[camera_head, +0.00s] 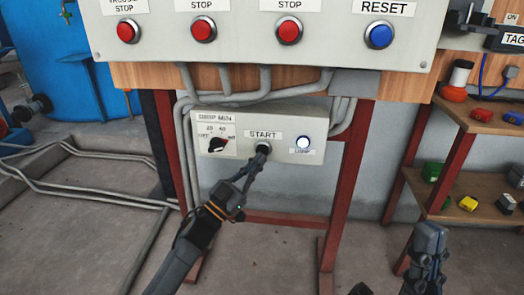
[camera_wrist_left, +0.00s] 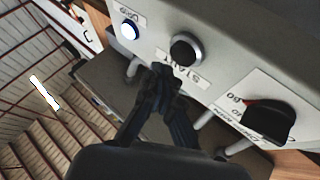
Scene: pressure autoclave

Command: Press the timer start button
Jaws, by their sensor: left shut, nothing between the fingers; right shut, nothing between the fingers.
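The timer panel (camera_head: 288,124) is a small light grey box under the larger panel. Its round dark start button (camera_wrist_left: 186,48) has a metal rim and a START label (camera_head: 263,134); in the head view the button is mostly hidden by my left fingertips. My left gripper (camera_head: 263,151) is shut and empty, its tips right at the button. In the left wrist view its tips (camera_wrist_left: 163,72) overlap the label beside the button; I cannot tell if they touch. My right gripper (camera_head: 428,240) is shut and empty at the lower right, far from the panel.
A black dial with a red mark (camera_head: 217,146) sits left of the button, and a lit white lamp (camera_head: 303,143) right of it. Above are red stop buttons (camera_head: 204,30) and a blue reset button (camera_head: 379,35). Red legs (camera_head: 347,175) and grey pipes flank the panel.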

